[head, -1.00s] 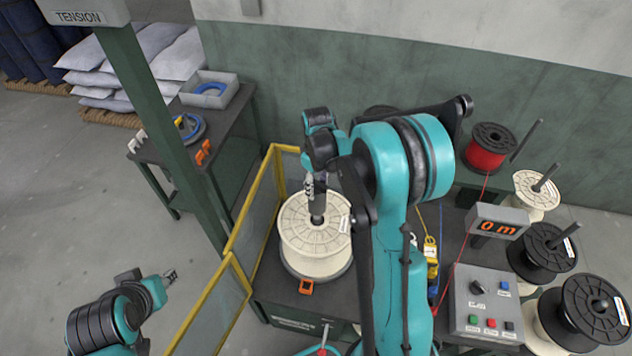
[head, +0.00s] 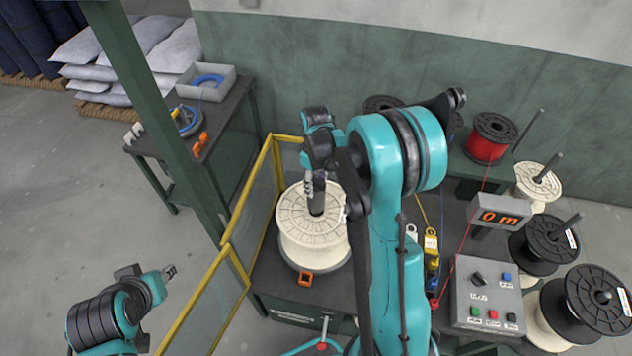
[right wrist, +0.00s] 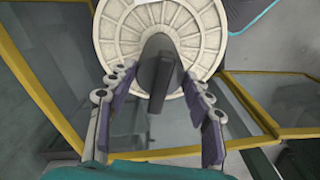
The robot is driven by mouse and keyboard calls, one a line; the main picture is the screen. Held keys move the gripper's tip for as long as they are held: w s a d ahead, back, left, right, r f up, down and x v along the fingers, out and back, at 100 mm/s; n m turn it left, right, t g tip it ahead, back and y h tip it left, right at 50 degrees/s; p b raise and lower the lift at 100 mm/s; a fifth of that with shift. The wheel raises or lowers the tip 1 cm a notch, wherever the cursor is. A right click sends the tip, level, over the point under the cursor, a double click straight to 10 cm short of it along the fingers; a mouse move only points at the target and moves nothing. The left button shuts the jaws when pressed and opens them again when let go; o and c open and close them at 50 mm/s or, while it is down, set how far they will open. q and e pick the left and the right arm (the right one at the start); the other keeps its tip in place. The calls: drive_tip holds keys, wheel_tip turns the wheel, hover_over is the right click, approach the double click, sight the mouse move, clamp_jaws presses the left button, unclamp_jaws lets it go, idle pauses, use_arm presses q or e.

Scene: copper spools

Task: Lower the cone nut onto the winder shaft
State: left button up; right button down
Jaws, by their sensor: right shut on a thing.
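The cone nut (head: 316,204) is a dark grey tapered piece over the middle of the cream spool (head: 290,222). In the right wrist view the dark piece (right wrist: 155,78) stands between the finger pads, in front of the spool's ribbed face (right wrist: 115,35). My right gripper (head: 313,187) is shut on the cone nut, above the spool's centre. Its fingers also show in the right wrist view (right wrist: 160,80). The winder shaft cannot be told apart from the dark piece, so contact is unclear. My left gripper (head: 169,272) is at lower left, away from the spool; its finger opening is too small to judge.
A yellow-framed guard (head: 236,258) stands left of the winder. An orange block (head: 306,280) sits at the spool's front. A control box (head: 486,295), a length display (head: 499,216) and several spools, one red (head: 490,137), are at right. A side table (head: 222,125) stands behind left.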

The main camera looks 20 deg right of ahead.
drive_tip(key=shift+f+b, duration=1.3)
drive_tip(key=shift+f, duration=0.05)
drive_tip(key=c, duration=0.6)
unclamp_jaws()
drive_tip(key=shift+r, duration=0.1)
wheel_tip(320, 180, up, 12)
drive_tip(key=shift+s+f, duration=0.1)
